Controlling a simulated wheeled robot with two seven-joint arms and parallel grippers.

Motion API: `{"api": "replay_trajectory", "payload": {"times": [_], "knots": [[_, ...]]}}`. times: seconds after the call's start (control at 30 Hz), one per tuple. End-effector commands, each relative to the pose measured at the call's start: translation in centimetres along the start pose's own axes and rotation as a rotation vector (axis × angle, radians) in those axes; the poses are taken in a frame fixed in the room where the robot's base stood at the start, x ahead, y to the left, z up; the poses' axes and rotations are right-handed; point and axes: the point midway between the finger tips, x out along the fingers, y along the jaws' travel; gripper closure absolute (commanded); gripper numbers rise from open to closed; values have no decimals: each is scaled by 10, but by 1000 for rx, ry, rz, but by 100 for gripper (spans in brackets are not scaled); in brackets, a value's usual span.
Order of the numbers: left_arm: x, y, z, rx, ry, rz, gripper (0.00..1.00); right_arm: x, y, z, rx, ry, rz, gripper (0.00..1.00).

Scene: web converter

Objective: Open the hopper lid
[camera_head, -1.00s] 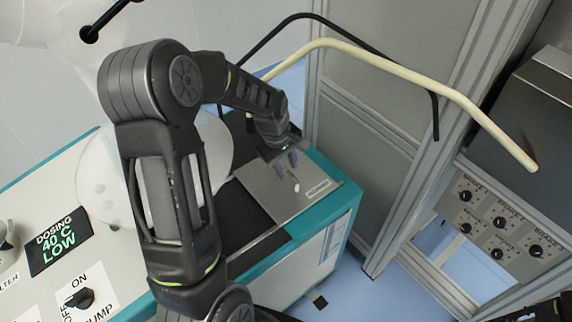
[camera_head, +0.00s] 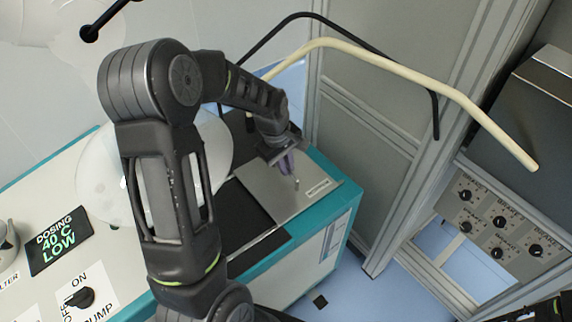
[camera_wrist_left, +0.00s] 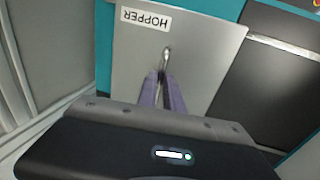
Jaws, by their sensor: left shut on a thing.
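The hopper lid (camera_head: 262,192) is a flat grey metal plate on top of the teal-edged machine, and it lies flat. Its HOPPER label (camera_wrist_left: 146,18) reads upside down in the left wrist view. A small metal handle (camera_wrist_left: 166,56) stands up from the lid (camera_wrist_left: 205,52). My left gripper (camera_head: 289,172) is over the lid in the head view. In the left wrist view its purple fingertips (camera_wrist_left: 162,84) are close together, shut at the lower end of the handle. My right gripper is not in view.
A dark opening or panel (camera_head: 247,212) lies beside the lid. A white round vessel (camera_head: 105,180) and a control panel with a PUMP knob (camera_head: 80,298) are to the left. A cream bent tube (camera_head: 400,72) and a grey cabinet (camera_head: 365,150) stand behind and right.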

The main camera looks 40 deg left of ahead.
Motion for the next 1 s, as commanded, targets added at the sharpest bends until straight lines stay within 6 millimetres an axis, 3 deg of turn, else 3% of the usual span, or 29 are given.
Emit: {"api": "replay_trajectory", "payload": {"times": [0.83,1.0], "knots": [[0,0,0,0,0,0,100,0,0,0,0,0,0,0],[-4,-17,-2,-2,2,-1,100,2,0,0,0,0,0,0]]}}
